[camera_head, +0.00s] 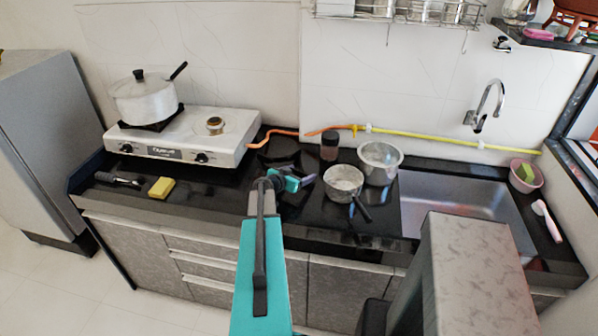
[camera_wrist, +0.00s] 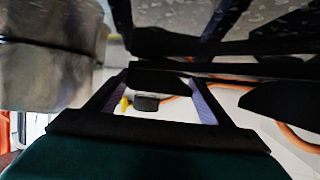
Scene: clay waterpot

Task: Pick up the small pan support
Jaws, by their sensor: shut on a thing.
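The small pan support (camera_head: 279,157) is a black metal frame, hard to make out against the black counter to the right of the stove. My gripper (camera_head: 291,174) is over the counter at the pan support, shut on it. In the wrist view, the two greyish fingers (camera_wrist: 157,95) reach forward, with a black bar of the pan support (camera_wrist: 160,80) between their tips. More dark bars spread above and to the right. My arm hides part of the counter, and I cannot tell whether the support is clear of the surface.
The white stove (camera_head: 190,138) with a lidded pot (camera_head: 146,102) stands left. A dark-lidded jar (camera_head: 329,147), a small saucepan (camera_head: 343,181) and a metal pot (camera_head: 380,161) stand close on the right. An orange hose (camera_head: 285,133) runs behind. The sink (camera_head: 455,210) is farther right.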

